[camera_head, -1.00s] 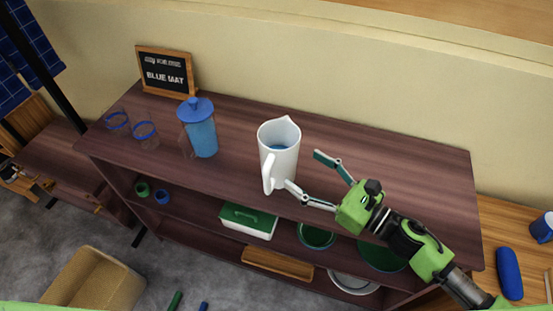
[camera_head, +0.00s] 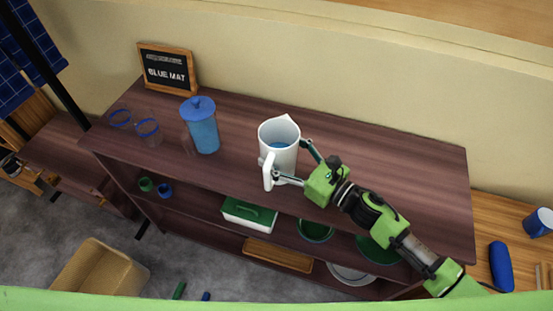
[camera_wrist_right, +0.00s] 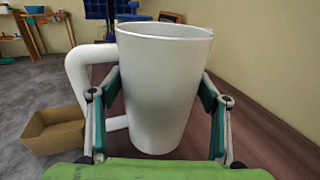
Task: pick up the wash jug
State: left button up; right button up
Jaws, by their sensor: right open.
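In the wrist view the left finger passes between body and handle, or close by the handle; exact contact is unclear. My left gripper is not in view.
A blue lidded pitcher (camera_head: 202,127) and two clear glasses with blue rims (camera_head: 148,131) stand left of the jug. A "BLUE MAT" sign (camera_head: 167,69) stands at the back left. The shelf top right of the jug is clear. A cardboard box (camera_head: 100,272) is on the floor.

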jog(key=c, duration=1.2)
jog(key=shift+r, duration=0.1)
jog(key=shift+c, duration=0.2)
jog(key=shift+r, duration=0.15)
